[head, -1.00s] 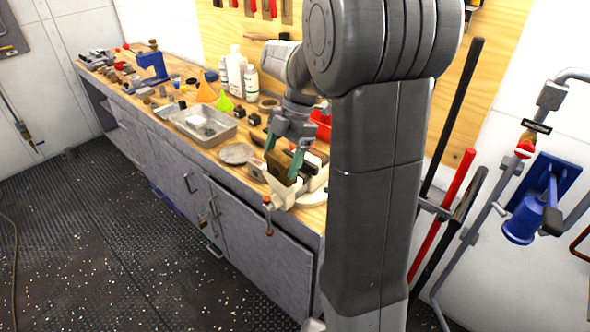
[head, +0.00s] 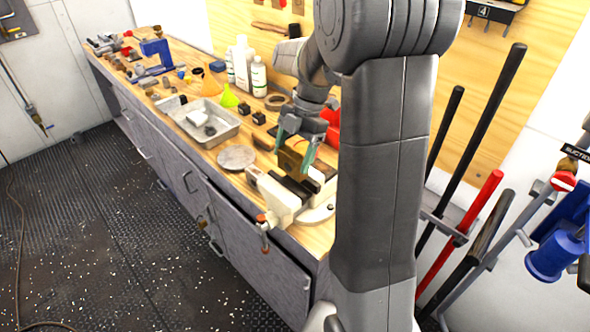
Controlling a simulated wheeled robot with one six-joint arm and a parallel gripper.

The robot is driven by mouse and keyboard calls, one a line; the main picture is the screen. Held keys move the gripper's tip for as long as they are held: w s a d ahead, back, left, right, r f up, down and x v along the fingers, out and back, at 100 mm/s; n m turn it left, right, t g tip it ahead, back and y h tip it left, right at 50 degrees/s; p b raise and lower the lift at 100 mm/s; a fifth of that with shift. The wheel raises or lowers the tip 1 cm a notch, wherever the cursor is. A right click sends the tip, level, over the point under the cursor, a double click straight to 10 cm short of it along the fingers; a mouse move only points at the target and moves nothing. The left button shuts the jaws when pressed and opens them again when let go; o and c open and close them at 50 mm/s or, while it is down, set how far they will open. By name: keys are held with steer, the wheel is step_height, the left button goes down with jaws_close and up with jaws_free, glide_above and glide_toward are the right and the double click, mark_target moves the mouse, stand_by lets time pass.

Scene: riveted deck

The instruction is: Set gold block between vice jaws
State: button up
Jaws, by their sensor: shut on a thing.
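My gripper (head: 297,150) is shut on the gold block (head: 290,162), with its greenish fingers on either side of it. The cream vice (head: 279,205) with dark jaws stands at the near end of the bench, its screw handle over the front edge. The block shows just above and beyond the dark jaws in the head view. Whether its lower end is inside the gap or only above it, I cannot tell. My own arm hides part of the area right of the vice.
A round grey disc (head: 237,158) lies left of the vice on the wooden bench. A red bin (head: 331,117) is behind my gripper. Long-handled tools hang at right.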

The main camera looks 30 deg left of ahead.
mark_target(294, 169)
steer(key=shift+f+p, duration=0.35)
steer(key=shift+f, duration=2.4)
steer(key=shift+f, duration=0.2)
steer(key=o, duration=1.4)
steer(key=shift+r, duration=0.1)
steer(key=shift+r, duration=0.2)
steer(key=b+v, duration=0.1)
steer(key=v, duration=1.1)
steer(key=shift+w+f, duration=0.1)
